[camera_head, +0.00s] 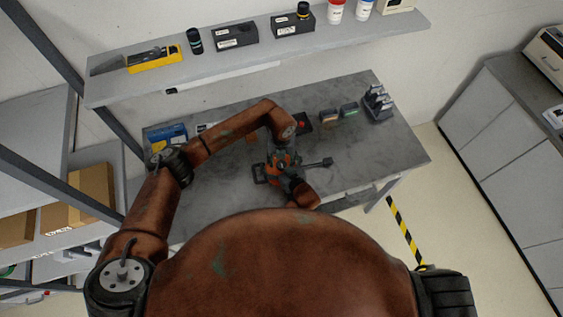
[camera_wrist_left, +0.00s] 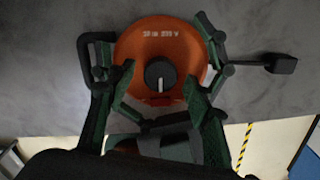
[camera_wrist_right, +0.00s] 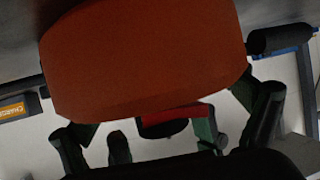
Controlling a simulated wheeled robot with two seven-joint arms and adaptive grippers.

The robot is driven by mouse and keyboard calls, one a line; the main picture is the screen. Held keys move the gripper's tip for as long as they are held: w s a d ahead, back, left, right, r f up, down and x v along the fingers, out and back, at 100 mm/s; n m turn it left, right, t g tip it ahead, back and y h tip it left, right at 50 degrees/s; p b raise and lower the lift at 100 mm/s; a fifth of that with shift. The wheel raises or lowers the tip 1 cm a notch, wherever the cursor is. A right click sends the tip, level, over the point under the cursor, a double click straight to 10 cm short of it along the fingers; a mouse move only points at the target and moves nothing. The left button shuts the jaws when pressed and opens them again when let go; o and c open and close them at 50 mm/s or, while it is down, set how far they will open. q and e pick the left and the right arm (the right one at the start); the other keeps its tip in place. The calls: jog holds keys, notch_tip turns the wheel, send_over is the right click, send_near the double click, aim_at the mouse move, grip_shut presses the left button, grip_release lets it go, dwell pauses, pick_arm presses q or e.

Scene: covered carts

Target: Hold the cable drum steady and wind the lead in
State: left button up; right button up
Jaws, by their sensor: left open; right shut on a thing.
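The cable drum (camera_wrist_left: 160,38) is orange and round, with a dark knob in the middle of its top. It stands on the grey workbench (camera_head: 225,195) near the front edge. A black handle (camera_wrist_left: 93,52) sticks out on its left and a crank arm with a black grip (camera_wrist_left: 284,64) on its right. My left gripper (camera_wrist_left: 160,78) is open above the drum, its fingers on either side of the knob. I cannot make out the lead.
A red-and-black item (camera_head: 302,122), small boxes (camera_head: 349,109) and a dark rack (camera_head: 377,103) stand at the bench's back. A blue box (camera_head: 168,137) is at the back left. A shelf (camera_head: 260,57) with bottles and boxes hangs above. The bench right of the crank is clear.

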pick_arm(q)
jog(key=shift+f, duration=0.2)
pick_arm(e)
jog(key=shift+d+f, duration=0.1)
jog(key=shift+f, duration=0.1)
pick_arm(q)
jog(key=c, duration=1.2)
jog(key=shift+o, duration=0.2)
